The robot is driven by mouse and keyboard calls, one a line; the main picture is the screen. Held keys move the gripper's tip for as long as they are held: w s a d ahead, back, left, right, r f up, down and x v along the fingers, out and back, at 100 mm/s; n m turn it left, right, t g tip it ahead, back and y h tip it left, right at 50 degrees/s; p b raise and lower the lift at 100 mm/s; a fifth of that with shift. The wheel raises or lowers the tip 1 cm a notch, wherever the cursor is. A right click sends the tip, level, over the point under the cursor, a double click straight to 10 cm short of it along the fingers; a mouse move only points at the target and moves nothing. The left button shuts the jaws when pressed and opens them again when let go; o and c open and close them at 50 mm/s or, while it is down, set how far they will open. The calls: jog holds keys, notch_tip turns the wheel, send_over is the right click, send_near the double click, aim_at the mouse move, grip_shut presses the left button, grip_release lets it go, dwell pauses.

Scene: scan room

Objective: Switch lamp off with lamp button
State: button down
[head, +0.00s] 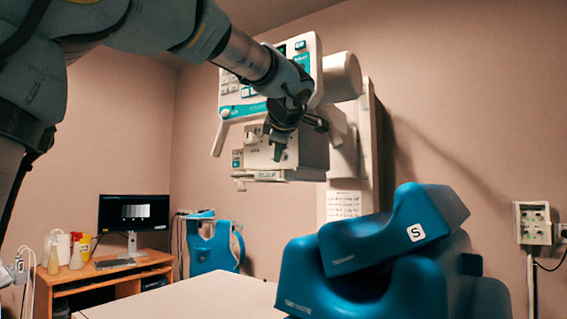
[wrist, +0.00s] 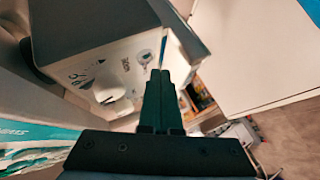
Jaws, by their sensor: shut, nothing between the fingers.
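The white X-ray tube head (head: 300,60) hangs from its column, with a teal and white control panel facing the room. Below it is a collimator box (head: 310,150). My gripper (head: 280,153) is in front of this box, fingers pointing down. In the wrist view the gripper fingers (wrist: 166,74) are shut together and empty, close to the white box face (wrist: 112,62). That face carries dark dial marks and a small round mark (wrist: 145,57) just left of the fingertips. I cannot tell which control is the lamp button, nor whether the fingers touch the face.
Blue foam positioning blocks (head: 350,265) lie at the front right on the white table (head: 190,298). A wooden desk (head: 105,275) with a monitor (head: 133,213) and bottles stands at the back left. A socket panel (head: 532,222) is on the right wall.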

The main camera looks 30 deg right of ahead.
jog(key=shift+a, duration=0.1)
jog(key=shift+s+a+b, duration=0.4)
jog(key=shift+a+b, duration=0.25)
jog(key=shift+a, duration=0.05)
jog(key=shift+s+a+b, duration=0.45)
jog(key=shift+a+b, duration=0.15)
jog(key=shift+a, duration=0.15)
jog(key=shift+s+a+b, duration=0.4)
jog(key=shift+a+b, duration=0.25)
jog(key=shift+a, duration=0.05)
jog(key=w+a+f+m+g+y, duration=0.1)
jog(key=w+a+f+m+g, duration=0.1)
jog(key=a+f, duration=0.5)
jog(key=w+a+f+m+g+y+p, duration=0.1)
jog(key=w+a+f+m, duration=0.15)
jog(key=f, duration=0.75)
jog(key=w+a+f+m+g+y, duration=0.1)
jog(key=a+f+m+g+y, duration=0.1)
jog(key=a+f, duration=0.55)
jog(key=s+a+f+m+g+p, duration=0.1)
jog(key=s+a+f+m+g, duration=0.1)
jog(key=s+a+f, duration=0.5)
jog(key=s+a+f+m+g, duration=0.2)
jog(key=s+a+f, duration=0.5)
jog(key=a+f, duration=0.4)
notch_tip(320, 180, down, 5)
jog(key=shift+s+a+r+m+g+p, duration=0.15)
jog(key=shift+m+g+p, duration=0.25)
jog(key=shift+g, duration=0.4)
